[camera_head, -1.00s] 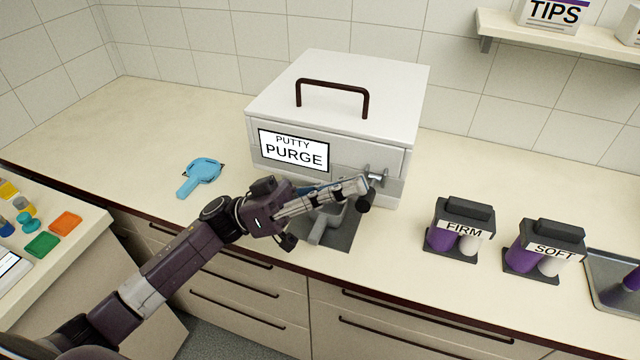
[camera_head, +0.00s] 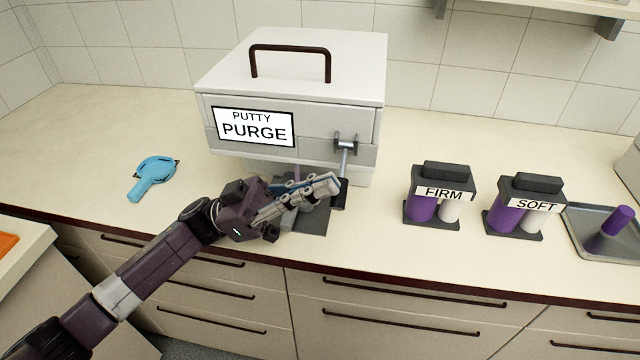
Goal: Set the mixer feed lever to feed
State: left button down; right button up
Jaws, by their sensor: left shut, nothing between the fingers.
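The putty mixer (camera_head: 290,75) is a white box whose front sign (camera_head: 254,127) reads "PUTTY PURGE". Its feed lever (camera_head: 347,158) has a metal pivot on the right of the front, a shaft slanting down and a black knob (camera_head: 340,194) at the lower end. My left gripper (camera_head: 334,184) is shut and empty, its fingertips at the left of the knob; I cannot tell whether they touch it. The gripper partly hides the dark base plate (camera_head: 312,222) and the parts under the mixer. My right gripper is not in view.
A blue paddle-shaped tool (camera_head: 154,178) lies left of the mixer. To the right stand the FIRM (camera_head: 440,192) and SOFT (camera_head: 527,204) cartridge holders, then a metal tray (camera_head: 590,246) with a purple cartridge. Drawers (camera_head: 400,310) run below the counter edge.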

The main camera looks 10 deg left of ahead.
pick_arm(q)
jog(key=shift+f, duration=0.4)
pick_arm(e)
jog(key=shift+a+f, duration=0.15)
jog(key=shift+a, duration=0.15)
pick_arm(q)
jog(key=shift+f, duration=0.1)
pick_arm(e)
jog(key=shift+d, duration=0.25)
pick_arm(q)
jog(key=a, duration=1.3)
jog(key=shift+w+a, duration=0.15)
jog(key=shift+w, duration=0.15)
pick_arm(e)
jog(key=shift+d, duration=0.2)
